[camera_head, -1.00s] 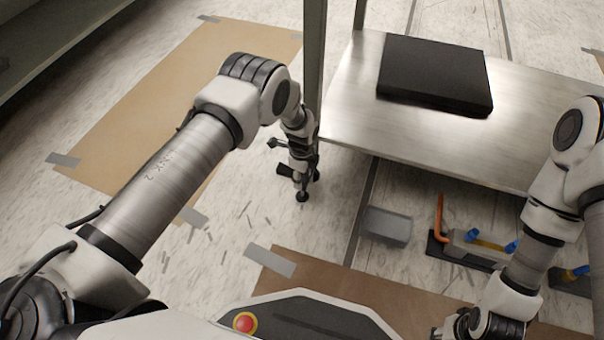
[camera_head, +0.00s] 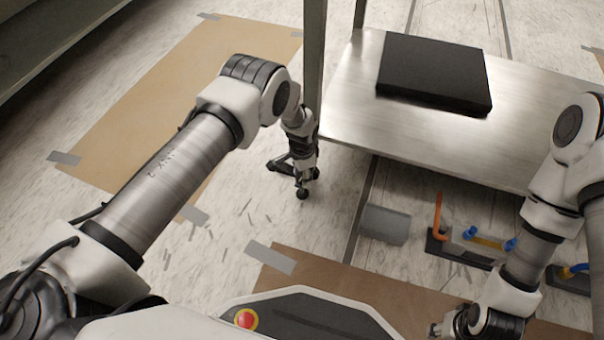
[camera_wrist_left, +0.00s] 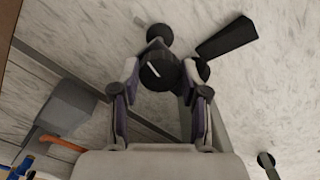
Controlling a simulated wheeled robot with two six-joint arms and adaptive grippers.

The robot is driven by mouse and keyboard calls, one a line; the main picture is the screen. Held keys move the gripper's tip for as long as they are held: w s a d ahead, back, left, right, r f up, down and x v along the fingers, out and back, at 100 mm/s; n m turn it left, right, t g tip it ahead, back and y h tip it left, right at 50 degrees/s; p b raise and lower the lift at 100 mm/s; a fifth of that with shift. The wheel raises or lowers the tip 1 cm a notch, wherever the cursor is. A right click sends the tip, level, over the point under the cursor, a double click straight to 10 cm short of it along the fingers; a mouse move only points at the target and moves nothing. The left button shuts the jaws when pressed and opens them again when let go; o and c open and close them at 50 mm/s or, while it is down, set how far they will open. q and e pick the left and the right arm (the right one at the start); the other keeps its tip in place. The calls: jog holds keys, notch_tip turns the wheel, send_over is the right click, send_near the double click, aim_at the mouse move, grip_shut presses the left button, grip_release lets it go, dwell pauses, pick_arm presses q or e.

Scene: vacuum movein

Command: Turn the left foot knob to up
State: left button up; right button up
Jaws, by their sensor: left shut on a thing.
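The left foot knob is a round black knob (camera_wrist_left: 158,72) with a short white line on its face, seen in the left wrist view. The line lies diagonally there. My left gripper (camera_wrist_left: 162,68) is shut on the knob, one finger on each side. In the head view my left gripper (camera_head: 301,172) is low by the foot of the table's near left leg, and the knob is mostly hidden by it. A round black foot (camera_head: 302,194) shows just below. My right gripper (camera_head: 447,328) is low at the bottom right, and its fingers are too small to judge.
A metal table (camera_head: 350,110) carries a flat black box (camera_head: 435,75). A grey block (camera_head: 386,225) and an orange-handled tool (camera_head: 439,218) lie on the floor to the right. Taped brown sheets (camera_head: 150,110) cover floor at the left and front.

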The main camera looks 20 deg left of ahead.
pick_arm(q)
jog(key=n, duration=0.4)
jog(key=shift+n, duration=0.3)
jog(key=n, duration=0.5)
jog(key=n+b, duration=0.1)
jog(key=n, duration=0.4)
jog(key=shift+d+n, duration=0.1)
jog(key=shift+n, duration=2.6)
jog(key=o, duration=1.1)
jog(key=shift+o, duration=0.2)
jog(key=shift+r, duration=0.1)
